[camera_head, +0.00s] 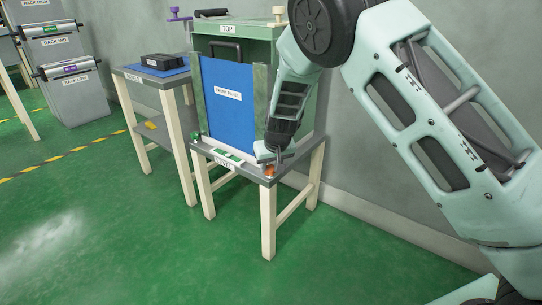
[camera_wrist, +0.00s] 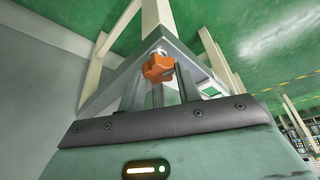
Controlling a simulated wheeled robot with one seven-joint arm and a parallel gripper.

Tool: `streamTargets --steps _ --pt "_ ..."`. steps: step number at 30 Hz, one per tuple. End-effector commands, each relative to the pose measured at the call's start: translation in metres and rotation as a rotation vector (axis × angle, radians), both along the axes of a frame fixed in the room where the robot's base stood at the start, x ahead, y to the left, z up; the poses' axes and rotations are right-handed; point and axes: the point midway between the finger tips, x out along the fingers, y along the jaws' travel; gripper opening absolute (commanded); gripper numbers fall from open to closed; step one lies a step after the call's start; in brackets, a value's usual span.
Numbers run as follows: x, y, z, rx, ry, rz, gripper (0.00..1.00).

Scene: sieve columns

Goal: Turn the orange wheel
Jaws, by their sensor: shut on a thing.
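The orange wheel (camera_head: 269,171) is a small lobed knob at the front right corner of the grey tabletop (camera_head: 231,166). In the wrist view the orange wheel (camera_wrist: 158,67) shows between my two grey fingers, with a pale round piece at its far end. My gripper (camera_head: 272,160) reaches down to this corner and is shut on the orange wheel. My fingers hide part of the wheel, and any mark of how far it is turned cannot be seen.
A green cabinet labelled TOP (camera_head: 262,32) with a blue front panel (camera_head: 226,104) stands on this table, close to my arm. A side table (camera_head: 134,78) with a black box (camera_head: 163,61) is to the left. Racks (camera_head: 72,83) stand farther left. The green floor in front is clear.

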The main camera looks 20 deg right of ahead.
Motion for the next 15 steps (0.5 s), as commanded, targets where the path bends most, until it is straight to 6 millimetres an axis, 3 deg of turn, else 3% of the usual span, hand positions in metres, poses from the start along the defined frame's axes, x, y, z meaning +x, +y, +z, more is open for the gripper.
streamTargets --steps 1,15 --pt "-0.0004 0.0005 0.007 -0.003 0.003 -0.02 0.11" --pt "0.0 0.0019 0.0048 -0.001 0.0 -0.228 0.11"
